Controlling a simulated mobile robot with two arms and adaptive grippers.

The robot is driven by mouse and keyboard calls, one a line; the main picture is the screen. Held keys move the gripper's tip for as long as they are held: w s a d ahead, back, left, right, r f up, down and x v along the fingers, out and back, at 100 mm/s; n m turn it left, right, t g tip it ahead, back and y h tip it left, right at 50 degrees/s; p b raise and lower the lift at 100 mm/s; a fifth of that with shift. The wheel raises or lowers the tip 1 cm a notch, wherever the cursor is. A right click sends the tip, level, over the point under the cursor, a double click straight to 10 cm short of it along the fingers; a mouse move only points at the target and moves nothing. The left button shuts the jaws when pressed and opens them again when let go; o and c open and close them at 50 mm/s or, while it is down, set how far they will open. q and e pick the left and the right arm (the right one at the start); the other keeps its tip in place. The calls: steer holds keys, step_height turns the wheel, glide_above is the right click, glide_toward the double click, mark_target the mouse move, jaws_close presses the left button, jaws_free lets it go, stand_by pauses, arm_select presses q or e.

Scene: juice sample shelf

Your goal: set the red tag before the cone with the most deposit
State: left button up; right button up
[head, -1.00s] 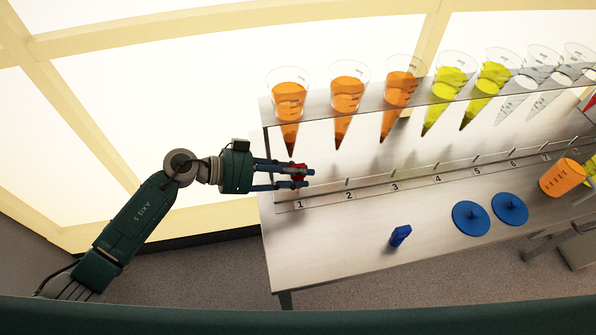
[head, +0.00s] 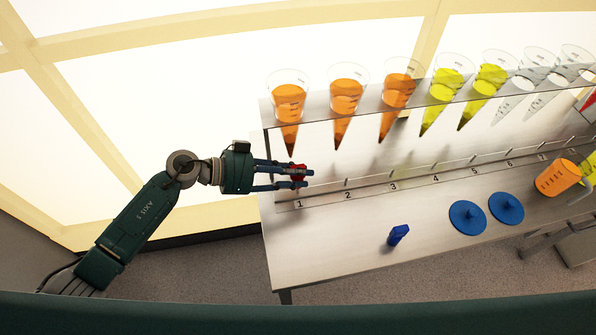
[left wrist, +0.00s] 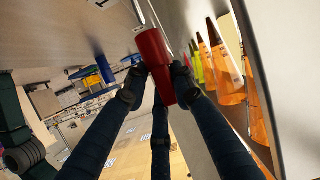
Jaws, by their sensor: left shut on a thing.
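My left gripper (head: 304,178) is shut on the red tag (head: 298,172) at the left end of the shelf, near the strip label 1. In the left wrist view the red tag (left wrist: 158,65) sits between the fingers (left wrist: 155,88). The cones hang in a row in the rack: orange cones (head: 289,100), (head: 346,92) and (head: 396,92), yellow-green cones (head: 443,88) and (head: 488,80), then several clear ones (head: 527,78). The orange cones have darker tips; I cannot tell which holds the most deposit. My right gripper is not in view.
A numbered rail (head: 392,188) runs along the bench below the cones. A blue object (head: 398,235) and two blue discs (head: 467,217) (head: 506,208) lie on the bench in front of it. An orange beaker (head: 556,178) stands at the right. The bench's front left is bare.

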arm_select(q)
steer(key=shift+f, duration=0.15)
steer(key=shift+f, duration=0.45)
steer(key=shift+f+b, duration=0.55)
steer(key=shift+f, duration=0.15)
stand_by(0.5)
steer(key=shift+p, duration=0.55)
steer(key=shift+f+b, duration=0.3)
steer(key=shift+f, duration=0.4)
